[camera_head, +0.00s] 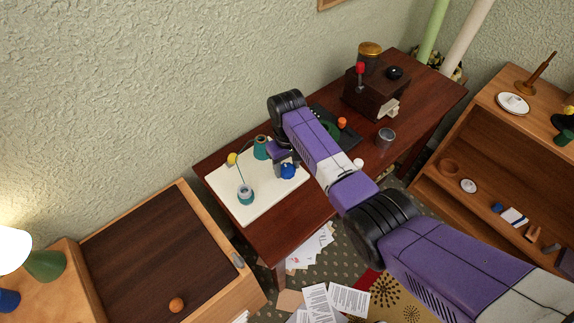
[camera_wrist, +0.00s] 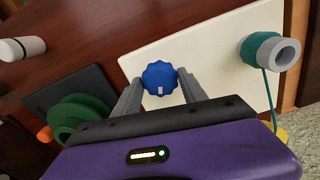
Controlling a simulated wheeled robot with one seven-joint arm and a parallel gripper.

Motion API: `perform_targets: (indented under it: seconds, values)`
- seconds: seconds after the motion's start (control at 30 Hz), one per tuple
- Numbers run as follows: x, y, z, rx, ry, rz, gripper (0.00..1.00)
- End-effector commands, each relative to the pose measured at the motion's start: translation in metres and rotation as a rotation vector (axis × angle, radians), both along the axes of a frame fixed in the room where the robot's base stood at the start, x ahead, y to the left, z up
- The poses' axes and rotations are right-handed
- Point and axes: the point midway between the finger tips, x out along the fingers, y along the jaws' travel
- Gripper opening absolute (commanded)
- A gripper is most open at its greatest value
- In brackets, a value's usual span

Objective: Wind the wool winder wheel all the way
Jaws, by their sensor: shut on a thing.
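The wool winder stands on a cream board (camera_head: 262,203) on the dark wooden desk. Its blue fluted knob (camera_head: 288,172) is at the board's right side and shows between my fingers in the wrist view (camera_wrist: 160,77), with a white mark on its face. My gripper (camera_wrist: 158,90) is shut on the blue knob, one finger on each side. A teal spool with a grey hub (camera_head: 246,193) stands at the board's front, also in the wrist view (camera_wrist: 268,52). My arm partly hides the board's right end.
A yellow ball (camera_head: 232,158) is at the board's back left. Right of it are a dark tray with a green round thing (camera_wrist: 76,115), a grey cup (camera_head: 385,137) and a brown box with a red-knobbed lever (camera_head: 375,92). Papers (camera_head: 330,300) lie on the floor.

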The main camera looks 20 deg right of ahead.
Motion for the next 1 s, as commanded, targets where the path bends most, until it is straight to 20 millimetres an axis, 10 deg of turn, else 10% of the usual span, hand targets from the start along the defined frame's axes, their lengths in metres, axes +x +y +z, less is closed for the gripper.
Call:
perform_targets:
  seconds: [0.3, 0.33, 0.43, 1.0]
  values:
    - [0.001, 0.000, 0.001, -0.001, -0.001, 0.000, 0.09]
    - [0.001, 0.000, 0.001, -0.001, -0.001, 0.000, 0.55]
    - [0.001, 0.000, 0.001, -0.001, -0.001, 0.000, 0.71]
    - [0.001, 0.000, 0.033, 0.001, -0.005, 0.000, 0.71]
